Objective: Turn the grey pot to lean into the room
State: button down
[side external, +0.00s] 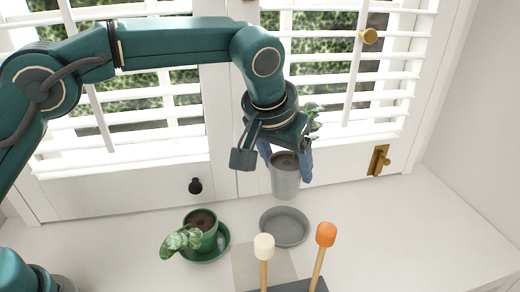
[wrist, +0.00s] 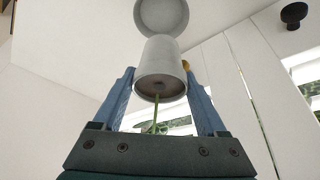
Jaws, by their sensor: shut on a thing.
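The grey pot (side external: 285,184) is held between the blue fingers of my gripper (side external: 285,160), which is shut on it. The pot looks upright and raised clear of the grey saucer (side external: 284,227), which is empty on the sill. Dark soil shows in the pot's mouth. Its green leaves (side external: 313,112) show to the right of my wrist, partly hidden by it. In the wrist view, the fingers grip both sides of the pot (wrist: 160,58), a green stem rises from the soil, and the saucer (wrist: 162,14) lies beyond the pot's base.
A green pot (side external: 206,233) with a drooping plant stands in a green saucer at left. Two sticks, one with a cream head (side external: 264,246) and one orange (side external: 326,234), stand in front. White shutters (side external: 340,70) close the back. The sill at right is clear.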

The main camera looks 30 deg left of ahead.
aim_at(292, 192)
jog(key=shift+r, duration=1.25)
jog(key=shift+w, duration=0.1)
jog(key=shift+w+d+m, duration=0.1)
jog(key=shift+d+m, duration=0.1)
jog(key=shift+m, duration=0.1)
jog(key=shift+w+d+f+m+h, duration=0.15)
jog(key=shift+d+f+m+h, duration=0.1)
jog(key=shift+m+h, duration=0.05)
jog(key=f, duration=0.1)
jog(key=f+m, duration=0.1)
jog(key=d+f, duration=0.1)
jog(key=shift+w+f+m+h, duration=0.1)
jog(key=shift+w+m+h, duration=0.2)
jog(key=shift+m, duration=0.1)
jog(key=shift+m+h, duration=0.3)
jog(key=shift+m, duration=0.3)
jog(key=f, duration=0.3)
jog(key=s+f, duration=0.1)
jog(key=shift+a+f, duration=0.4)
jog(key=shift+s+a+f, duration=0.1)
jog(key=shift+a+f, duration=0.3)
jog(key=shift+f, duration=1.55)
